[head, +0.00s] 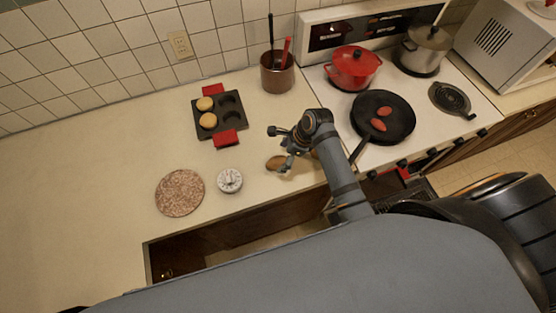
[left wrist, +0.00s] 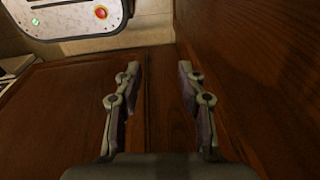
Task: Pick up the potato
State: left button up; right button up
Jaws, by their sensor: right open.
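The potato (head: 275,163) is a small brown oval lying on the beige counter, left of the stove. My right gripper (head: 279,149) is open beside it, with one finger close to the potato's right end. I cannot tell from this angle whether they touch. The potato is not between closed fingers. My left gripper (left wrist: 159,70) shows in the left wrist view with its two fingers apart and nothing between them. It faces brown wooden panels, away from the potato.
A white timer (head: 229,181) and a round speckled trivet (head: 180,193) lie left of the potato. A muffin tin (head: 232,118) with two buns and a brown utensil crock (head: 277,78) stand behind. A black pan (head: 397,108) with two reddish items sits on the stove at right.

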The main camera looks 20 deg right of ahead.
aim_at(281, 159)
jog(key=shift+x, duration=1.2)
jog(key=shift+s+a+f, duration=0.1)
jog(key=shift+a+f, duration=0.15)
jog(key=shift+f, duration=0.2)
jog(key=c, duration=1.1)
pick_arm(q)
jog(key=shift+s+r, duration=0.55)
jog(key=shift+s, duration=0.3)
pick_arm(e)
jog(key=shift+c, duration=1.4)
